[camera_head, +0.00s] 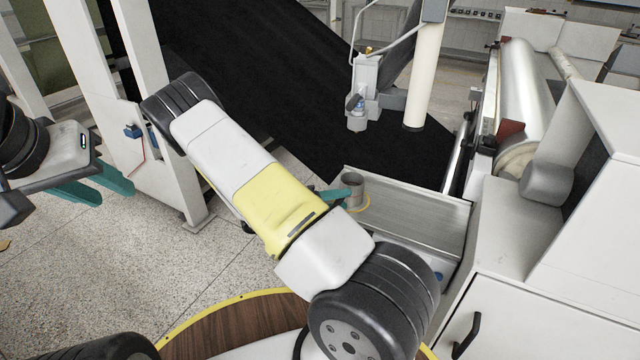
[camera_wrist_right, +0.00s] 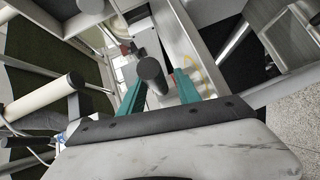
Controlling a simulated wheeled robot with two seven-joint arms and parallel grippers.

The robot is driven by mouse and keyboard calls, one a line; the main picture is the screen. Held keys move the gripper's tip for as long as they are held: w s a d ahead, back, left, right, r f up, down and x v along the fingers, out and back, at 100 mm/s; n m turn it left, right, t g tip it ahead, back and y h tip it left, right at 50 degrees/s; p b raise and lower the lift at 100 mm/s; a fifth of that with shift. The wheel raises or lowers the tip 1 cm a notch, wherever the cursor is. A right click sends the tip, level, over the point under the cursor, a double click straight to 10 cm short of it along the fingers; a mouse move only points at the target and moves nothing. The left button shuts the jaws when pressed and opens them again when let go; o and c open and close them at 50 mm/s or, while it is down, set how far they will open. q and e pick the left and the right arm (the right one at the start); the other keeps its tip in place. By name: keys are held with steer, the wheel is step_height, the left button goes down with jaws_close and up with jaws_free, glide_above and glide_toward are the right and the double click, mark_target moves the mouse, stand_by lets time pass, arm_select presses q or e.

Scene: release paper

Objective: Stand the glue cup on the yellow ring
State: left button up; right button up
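The glue cup (camera_head: 353,186) is a small grey cylinder, upright at the grey metal tray in the head view. In the right wrist view the cup (camera_wrist_right: 151,70) shows between the two teal fingers. The yellow ring (camera_head: 366,204) shows as an arc at the cup's lower right; part is hidden. It also shows beside the right-hand finger in the wrist view (camera_wrist_right: 203,76). I cannot tell whether the cup touches the ring or tray. My right gripper (camera_head: 338,195) is at the cup; whether its fingers grip it is unclear. My left gripper (camera_head: 105,187) is empty, fingers apart, at far left.
The grey metal tray (camera_head: 420,215) has bare room right of the cup. A machine with a metal roller (camera_head: 522,95) stands at the right. A cream post (camera_head: 425,75) and a black sheet (camera_head: 270,70) are behind. My right arm covers the middle of the head view.

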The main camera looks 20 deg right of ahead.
steer(key=shift+r, duration=0.1)
steer(key=shift+a+r, duration=0.1)
steer(key=shift+a, duration=0.1)
steer(key=a+r, duration=0.1)
steer(key=a, duration=1)
steer(key=s+a+r+t+y, duration=0.1)
steer(key=s+r+t+y, duration=0.1)
steer(key=s+r+y, duration=0.4)
steer(key=s+a+r+n+t+y, duration=0.1)
steer(key=s+r+y, duration=0.5)
steer(key=r, duration=0.7)
steer(key=s+a+r+n+t+y, duration=0.1)
steer(key=s+a+r+t+y, duration=0.2)
steer(key=r, duration=0.7)
steer(key=shift+s+a+r+y, duration=0.2)
steer(key=shift+s+y, duration=1.2)
steer(key=shift+y, duration=0.5)
